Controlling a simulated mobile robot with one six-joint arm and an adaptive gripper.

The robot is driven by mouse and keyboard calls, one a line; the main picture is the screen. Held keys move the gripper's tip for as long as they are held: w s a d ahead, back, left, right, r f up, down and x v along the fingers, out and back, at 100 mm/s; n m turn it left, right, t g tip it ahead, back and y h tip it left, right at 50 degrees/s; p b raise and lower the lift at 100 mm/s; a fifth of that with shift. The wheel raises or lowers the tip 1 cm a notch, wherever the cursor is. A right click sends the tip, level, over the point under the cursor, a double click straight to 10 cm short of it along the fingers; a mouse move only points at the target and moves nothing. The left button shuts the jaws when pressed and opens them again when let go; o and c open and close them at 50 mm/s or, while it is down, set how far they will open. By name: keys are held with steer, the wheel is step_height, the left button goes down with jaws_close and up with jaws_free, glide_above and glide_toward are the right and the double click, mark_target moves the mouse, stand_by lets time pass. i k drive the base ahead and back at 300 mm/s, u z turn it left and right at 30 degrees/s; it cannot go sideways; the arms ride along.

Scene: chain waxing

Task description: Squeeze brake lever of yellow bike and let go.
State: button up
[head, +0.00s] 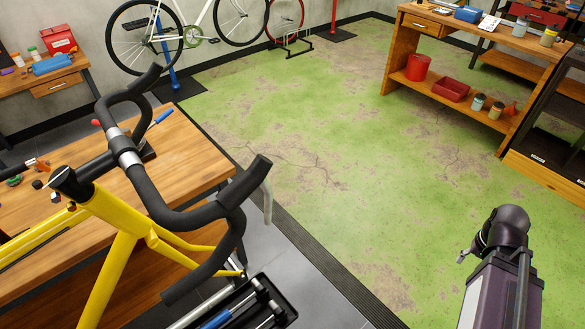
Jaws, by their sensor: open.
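The yellow bike (112,218) stands at the lower left, cut off by the picture's edge. Its black drop handlebar (200,216) curves toward the middle. A pale grey brake lever (267,203) hangs down beside the right-hand hood (250,178), with a gap between it and the black drop. A second lever on the far side of the bar is not clearly visible. My arm's dark joint and purple link rise at the lower right, well apart from the bike. A small grey part sticks out left of that joint; I cannot make out a gripper there.
A wooden workbench (185,160) stands behind the handlebar. A black tray (285,300) with tools lies below the bar. The green worn floor (330,140) is open between the bike and my arm. A wooden shelf bench (480,45) stands at the back right, a white bike (200,25) at the back.

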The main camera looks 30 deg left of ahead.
mark_target(266, 188)
steer(key=i, duration=0.8)
steer(key=z, duration=0.3)
steer(key=k, duration=0.15)
steer(key=u, duration=3.25)
